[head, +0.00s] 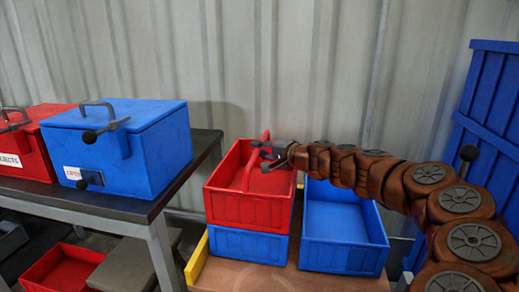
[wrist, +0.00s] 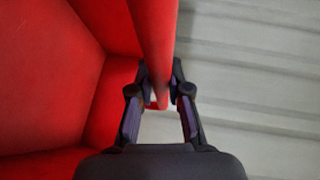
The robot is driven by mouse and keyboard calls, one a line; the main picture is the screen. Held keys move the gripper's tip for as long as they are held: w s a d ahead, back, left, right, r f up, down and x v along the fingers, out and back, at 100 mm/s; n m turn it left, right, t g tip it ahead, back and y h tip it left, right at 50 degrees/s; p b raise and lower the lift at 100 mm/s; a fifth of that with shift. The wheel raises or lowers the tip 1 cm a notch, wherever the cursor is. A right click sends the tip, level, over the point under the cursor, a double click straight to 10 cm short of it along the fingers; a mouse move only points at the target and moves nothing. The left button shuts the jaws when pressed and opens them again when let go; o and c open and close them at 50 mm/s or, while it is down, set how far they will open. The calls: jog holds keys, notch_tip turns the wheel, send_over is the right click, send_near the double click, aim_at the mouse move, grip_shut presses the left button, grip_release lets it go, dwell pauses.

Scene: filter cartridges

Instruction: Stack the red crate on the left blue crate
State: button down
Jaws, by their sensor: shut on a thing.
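The red crate (head: 248,213) sits directly above the left blue crate (head: 247,246) in the head view and looks lined up with it. Whether it rests fully on the rim I cannot tell. The red crate has a red bar handle across its top. My gripper (head: 268,156) is at the far right part of that handle. In the wrist view my gripper (wrist: 160,98) is shut on the red handle (wrist: 154,40), with the crate's red inside wall (wrist: 50,80) to the left. A second blue crate (head: 345,258), open and empty, stands to the right.
The crates stand on a wooden surface (head: 270,278) with a yellow edge (head: 198,258) at left. A dark table (head: 120,212) at left bears a lidded blue box (head: 135,150) and a lidded red box (head: 40,150). A corrugated wall (head: 270,70) is close behind. A tall blue panel (head: 490,120) stands at right.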

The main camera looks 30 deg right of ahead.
jog(key=shift+f, duration=0.2)
jog(key=c, duration=1)
grip_release()
jog(key=shift+c, duration=0.2)
jog(key=v, duration=0.7)
jog(key=shift+s, duration=0.3)
jog(key=shift+d, duration=0.15)
jog(key=shift+r, duration=0.1)
